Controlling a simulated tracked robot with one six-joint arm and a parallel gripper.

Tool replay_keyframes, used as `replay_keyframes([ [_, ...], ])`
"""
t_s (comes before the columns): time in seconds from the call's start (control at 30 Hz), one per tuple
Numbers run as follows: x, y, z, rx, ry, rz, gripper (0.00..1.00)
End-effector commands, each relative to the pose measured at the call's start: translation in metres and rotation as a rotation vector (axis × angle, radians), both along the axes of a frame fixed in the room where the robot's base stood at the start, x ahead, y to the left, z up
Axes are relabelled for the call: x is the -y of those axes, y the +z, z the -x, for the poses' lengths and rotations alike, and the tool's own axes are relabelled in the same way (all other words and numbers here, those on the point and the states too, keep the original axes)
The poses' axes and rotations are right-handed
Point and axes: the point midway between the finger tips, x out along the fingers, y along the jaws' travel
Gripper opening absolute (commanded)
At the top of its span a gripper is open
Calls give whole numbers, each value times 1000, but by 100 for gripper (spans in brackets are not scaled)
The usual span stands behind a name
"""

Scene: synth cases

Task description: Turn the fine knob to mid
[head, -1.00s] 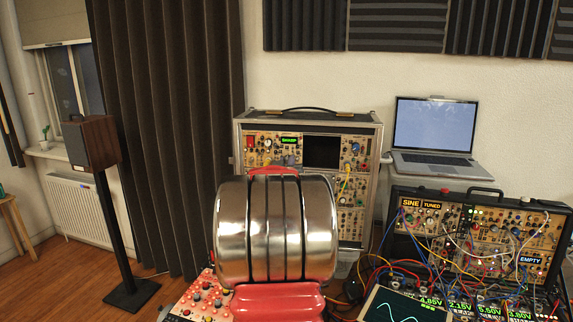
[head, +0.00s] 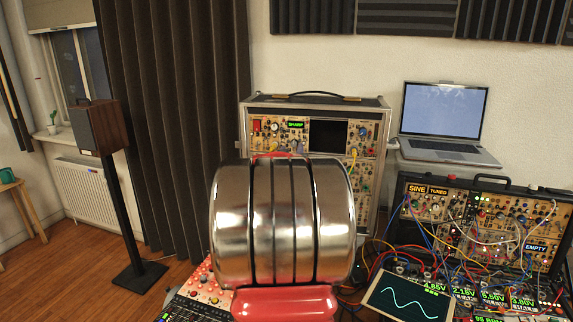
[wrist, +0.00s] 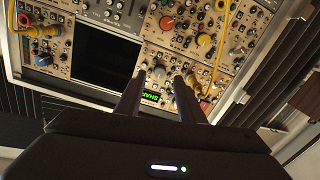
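The upright synth case (head: 384,150) stands behind my arm in the head view. Its display (head: 296,125) reads SHARP, with a pale knob (head: 274,127) to its left. In the wrist view the panel appears upside down, and the green display (wrist: 150,97) shows between my fingers. My gripper (wrist: 158,77) is open, with its two fingers apart and pointing at the panel. Small knobs (wrist: 158,72) lie around the fingertips. I cannot read which is the fine knob, nor tell whether a finger touches one. In the head view my arm hides the gripper.
Yellow patch cables (wrist: 222,40) hang close to the fingertips. A dark screen (wrist: 100,57) is beside them on the panel. A second case (head: 480,182) with many cables stands at right, below a laptop (head: 443,112). A scope tablet (head: 405,297) lies in front.

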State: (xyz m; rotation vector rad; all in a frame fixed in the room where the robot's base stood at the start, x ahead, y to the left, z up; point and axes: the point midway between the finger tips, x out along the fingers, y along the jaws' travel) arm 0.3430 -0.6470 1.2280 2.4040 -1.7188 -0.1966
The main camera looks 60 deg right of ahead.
Motion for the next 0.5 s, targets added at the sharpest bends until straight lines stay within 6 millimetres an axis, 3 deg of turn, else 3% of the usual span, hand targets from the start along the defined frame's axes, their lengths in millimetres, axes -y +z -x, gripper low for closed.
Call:
replay_keyframes([
  [0.5,-65,0,22,0,1,0,35],
])
